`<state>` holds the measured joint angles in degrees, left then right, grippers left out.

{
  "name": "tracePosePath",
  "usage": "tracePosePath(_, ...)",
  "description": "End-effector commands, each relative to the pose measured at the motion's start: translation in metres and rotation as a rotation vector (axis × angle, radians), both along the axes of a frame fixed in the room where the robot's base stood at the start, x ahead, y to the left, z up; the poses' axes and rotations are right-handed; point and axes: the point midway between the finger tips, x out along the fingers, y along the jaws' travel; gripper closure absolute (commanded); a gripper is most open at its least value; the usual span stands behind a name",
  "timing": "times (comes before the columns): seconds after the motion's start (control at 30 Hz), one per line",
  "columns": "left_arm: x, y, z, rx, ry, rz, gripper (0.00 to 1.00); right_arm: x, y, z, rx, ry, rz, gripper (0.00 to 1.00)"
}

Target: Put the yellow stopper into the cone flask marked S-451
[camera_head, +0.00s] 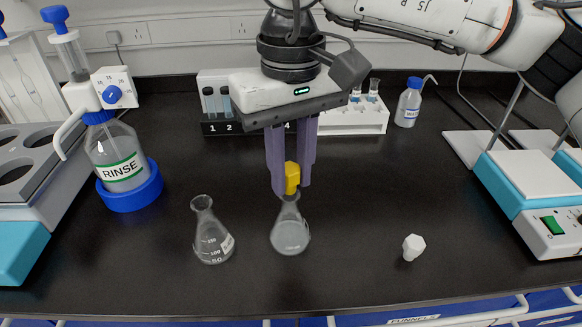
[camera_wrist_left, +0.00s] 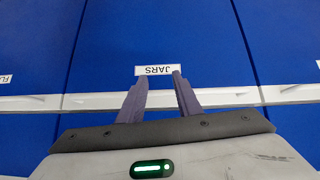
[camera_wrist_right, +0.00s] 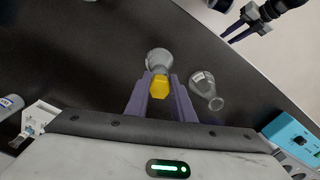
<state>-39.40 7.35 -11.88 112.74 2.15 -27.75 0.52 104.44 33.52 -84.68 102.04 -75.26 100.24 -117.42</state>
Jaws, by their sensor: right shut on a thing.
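My right gripper (camera_head: 291,188) points down and is shut on the yellow stopper (camera_head: 292,177). The stopper is at the mouth of the middle cone flask (camera_head: 290,235); I cannot tell whether it sits inside the neck. The right wrist view shows the stopper (camera_wrist_right: 159,87) between the fingers, with the flask (camera_wrist_right: 158,60) behind it. A second cone flask (camera_head: 212,236) stands upright and open to the left, with a white label too small to read. No S-451 marking is readable on either flask. My left gripper (camera_wrist_left: 160,77) is open and empty, facing blue drawer fronts.
A white stopper (camera_head: 413,247) lies on the black bench at the right. A RINSE bottle (camera_head: 118,160) in a blue base stands at the left. A test-tube rack (camera_head: 345,122) and a wash bottle (camera_head: 408,105) stand behind. A blue-and-white device (camera_head: 530,190) is at the right.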

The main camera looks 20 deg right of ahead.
Motion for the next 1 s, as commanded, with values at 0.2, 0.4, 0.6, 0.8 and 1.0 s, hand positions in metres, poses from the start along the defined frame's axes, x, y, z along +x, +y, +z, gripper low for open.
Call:
tracePosePath(0.2,0.001,0.0,-0.002,-0.001,-0.003,0.0,0.69,0.0,0.0,-0.004,0.0,0.0,0.0,0.99)
tracePosePath(0.4,0.001,0.0,-0.005,-0.001,-0.003,0.0,0.69,0.0,0.0,-0.008,0.0,0.001,0.0,0.99)
tracePosePath(0.6,0.001,0.0,-0.008,-0.001,-0.003,0.0,0.69,0.0,0.0,-0.012,0.0,0.001,0.0,0.99)
tracePosePath(0.8,0.001,0.0,-0.011,0.0,-0.004,0.0,0.69,0.0,0.0,-0.016,0.0,0.001,0.0,0.99)
tracePosePath(1.0,0.002,0.0,-0.011,0.0,-0.004,0.0,0.69,0.0,0.0,-0.017,0.0,0.001,0.0,0.6)
